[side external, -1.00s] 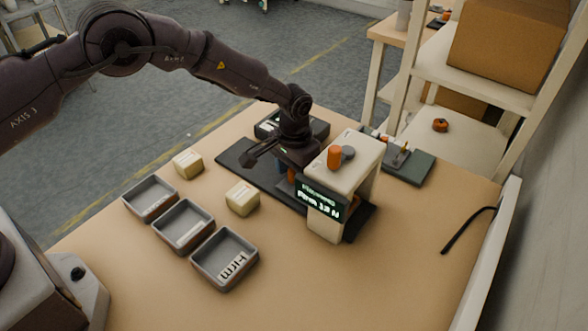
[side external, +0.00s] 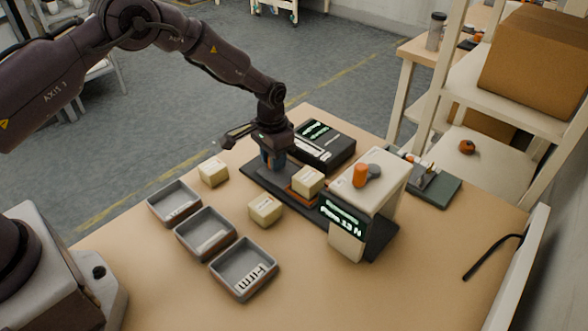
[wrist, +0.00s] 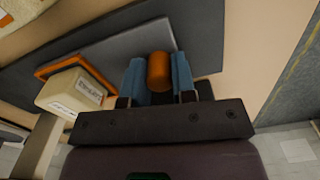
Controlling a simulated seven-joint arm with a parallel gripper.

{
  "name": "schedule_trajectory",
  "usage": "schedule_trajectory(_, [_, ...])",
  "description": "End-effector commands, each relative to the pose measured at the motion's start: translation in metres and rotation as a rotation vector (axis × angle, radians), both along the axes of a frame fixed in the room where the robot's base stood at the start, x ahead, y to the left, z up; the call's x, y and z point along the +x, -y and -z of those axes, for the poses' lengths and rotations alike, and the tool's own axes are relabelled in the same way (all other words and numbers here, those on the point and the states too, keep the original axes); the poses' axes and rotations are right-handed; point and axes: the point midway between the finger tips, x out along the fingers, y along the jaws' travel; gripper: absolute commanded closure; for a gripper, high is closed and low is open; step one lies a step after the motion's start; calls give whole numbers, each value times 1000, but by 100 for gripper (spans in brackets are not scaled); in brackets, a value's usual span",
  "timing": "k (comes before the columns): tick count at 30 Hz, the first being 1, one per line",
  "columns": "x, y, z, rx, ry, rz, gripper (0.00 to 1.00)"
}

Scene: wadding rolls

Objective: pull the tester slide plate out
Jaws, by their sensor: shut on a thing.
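The tester is a cream arch (side external: 385,190) with a lit display, standing on a dark base (side external: 330,212). The orange-edged slide plate (side external: 299,195) lies on that base, out to the left of the arch. A pale block (side external: 308,180) sits on the plate and also shows in the wrist view (wrist: 75,92). My gripper (side external: 273,162) is low at the plate's outer end. In the wrist view its blue fingers (wrist: 159,78) are shut on the upright orange handle (wrist: 158,68). The handle is hidden in the side view.
Three grey trays (side external: 207,236) stand in front at left. Two more pale blocks, one at the far left (side external: 213,172) and one nearer (side external: 265,209), lie on the table. A black device (side external: 325,145) stands close behind my gripper.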

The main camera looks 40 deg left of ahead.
Motion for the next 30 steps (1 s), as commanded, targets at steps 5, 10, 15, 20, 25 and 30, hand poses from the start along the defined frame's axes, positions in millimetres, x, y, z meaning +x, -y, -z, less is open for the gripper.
schedule_trajectory(5, [0,-7,-1,1,1,2,100])
schedule_trajectory(10, [0,-6,-1,0,1,3,100])
schedule_trajectory(15, [0,-6,-1,0,1,2,49])
schedule_trajectory(20, [0,-6,0,0,1,2,49])
schedule_trajectory(25, [0,-6,-4,0,2,1,49])
schedule_trajectory(30, [1,-6,-28,-1,6,1,49])
